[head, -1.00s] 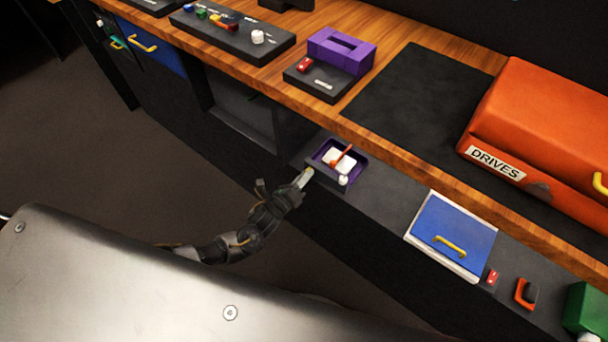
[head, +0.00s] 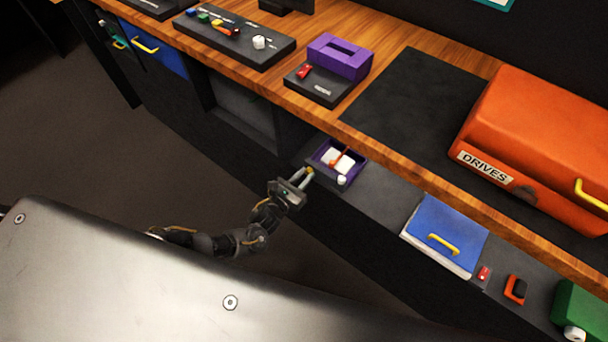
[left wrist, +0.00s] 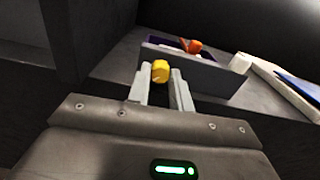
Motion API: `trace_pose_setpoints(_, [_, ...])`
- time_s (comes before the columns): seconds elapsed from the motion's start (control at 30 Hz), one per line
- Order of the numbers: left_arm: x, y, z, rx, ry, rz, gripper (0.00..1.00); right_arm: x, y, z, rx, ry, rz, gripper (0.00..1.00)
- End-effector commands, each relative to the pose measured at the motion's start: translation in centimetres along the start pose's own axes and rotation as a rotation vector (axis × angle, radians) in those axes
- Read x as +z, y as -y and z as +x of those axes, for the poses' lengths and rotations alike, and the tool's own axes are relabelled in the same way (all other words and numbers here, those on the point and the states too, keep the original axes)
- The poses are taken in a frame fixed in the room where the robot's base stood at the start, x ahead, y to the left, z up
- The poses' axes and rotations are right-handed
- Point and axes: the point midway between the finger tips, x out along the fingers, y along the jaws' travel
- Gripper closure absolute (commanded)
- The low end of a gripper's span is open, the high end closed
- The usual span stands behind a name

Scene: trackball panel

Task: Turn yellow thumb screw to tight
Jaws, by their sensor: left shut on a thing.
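The yellow thumb screw (left wrist: 160,71) sits on the front face of the small dark trackball panel, below a purple-rimmed recess (head: 324,150). My left gripper (left wrist: 163,80) has its two pale fingers on either side of the screw and is shut on it. In the head view the left gripper (head: 305,176) reaches the panel's front left corner, and a bit of yellow shows at its fingertips. The fingers hide part of the screw. The screw's tightness cannot be told. My right gripper is not in view.
An orange piece (head: 345,157) and white blocks lie in the purple recess. A white knob (head: 342,180) stands at the panel's front right. A blue lid (head: 447,232) with a yellow handle lies further right. The wooden bench edge (head: 400,160) runs behind. Open floor lies in front.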

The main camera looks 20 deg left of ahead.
Motion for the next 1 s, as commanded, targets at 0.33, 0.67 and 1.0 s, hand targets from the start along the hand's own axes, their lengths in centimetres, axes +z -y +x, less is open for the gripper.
trace_pose_setpoints(0.33, [-0.02,0.03,-0.01,0.0,-0.001,0.122,1.0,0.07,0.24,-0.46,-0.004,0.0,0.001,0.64])
trace_pose_setpoints(0.67, [-0.07,0.03,-0.02,0.0,-0.002,0.142,1.0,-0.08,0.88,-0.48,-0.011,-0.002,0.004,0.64])
trace_pose_setpoints(1.0, [-0.06,0.02,-0.02,0.0,-0.001,0.141,0.7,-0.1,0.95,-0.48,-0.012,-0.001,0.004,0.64])
